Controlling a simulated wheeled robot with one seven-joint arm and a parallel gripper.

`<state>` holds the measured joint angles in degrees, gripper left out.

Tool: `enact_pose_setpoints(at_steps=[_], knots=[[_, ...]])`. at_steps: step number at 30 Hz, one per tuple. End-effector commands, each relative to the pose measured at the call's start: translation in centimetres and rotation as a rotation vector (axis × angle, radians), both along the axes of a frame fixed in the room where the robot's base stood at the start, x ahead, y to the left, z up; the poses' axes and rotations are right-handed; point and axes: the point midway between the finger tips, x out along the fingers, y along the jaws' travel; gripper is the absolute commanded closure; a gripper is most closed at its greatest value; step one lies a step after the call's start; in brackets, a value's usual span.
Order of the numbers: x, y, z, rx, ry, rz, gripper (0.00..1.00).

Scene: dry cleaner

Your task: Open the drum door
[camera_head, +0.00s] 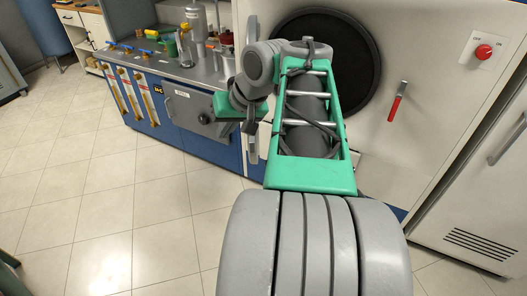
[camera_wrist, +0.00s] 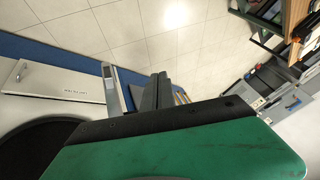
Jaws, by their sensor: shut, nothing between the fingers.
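The round black drum door (camera_head: 365,75) is set in the cream machine front in the head view. It looks closed, and my arm covers its left and lower parts. In the wrist view part of its dark round face (camera_wrist: 40,150) shows at lower left. My gripper (camera_head: 252,150) is at the door's lower left, in front of the machine's left edge. In the wrist view its dark fingers (camera_wrist: 158,92) are together with nothing held. A narrow grey bar (camera_wrist: 111,88) stands beside the fingers; I cannot tell whether they touch or whether it is the door's handle.
A red-handled lever (camera_head: 396,102) and a red button (camera_head: 483,52) are on the machine front. A blue-fronted counter (camera_head: 148,66) with bottles and cans stands at the left. A grey cabinet (camera_head: 490,190) stands at the right. The tiled floor (camera_head: 110,205) at left is clear.

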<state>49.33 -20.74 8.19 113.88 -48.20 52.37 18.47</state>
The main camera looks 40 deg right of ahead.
Motion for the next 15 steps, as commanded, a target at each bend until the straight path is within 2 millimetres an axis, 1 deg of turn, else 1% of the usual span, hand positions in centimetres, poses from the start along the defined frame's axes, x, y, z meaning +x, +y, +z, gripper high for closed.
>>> enact_pose_setpoints(at_steps=[1, 2, 3, 5, 6, 9, 10, 12, 15], knots=[[-1.2, -3.9, -1.2, 0.028, -0.016, -0.062, 1.00], [-2.0, -5.8, -1.1, 0.043, -0.026, -0.087, 1.00], [-3.4, -7.9, -1.1, 0.062, -0.038, -0.115, 1.00], [-5.6, -10.6, -1.1, 0.082, -0.055, -0.151, 1.00], [-7.0, -12.0, -1.1, 0.092, -0.064, -0.170, 1.00], [-9.7, -14.0, -1.0, 0.109, -0.077, -0.199, 1.00], [-10.3, -14.4, -1.0, 0.112, -0.080, -0.204, 1.00], [-10.8, -14.7, -1.1, 0.115, -0.082, -0.208, 1.00], [-10.5, -14.6, -1.9, 0.116, -0.083, -0.207, 1.00]])
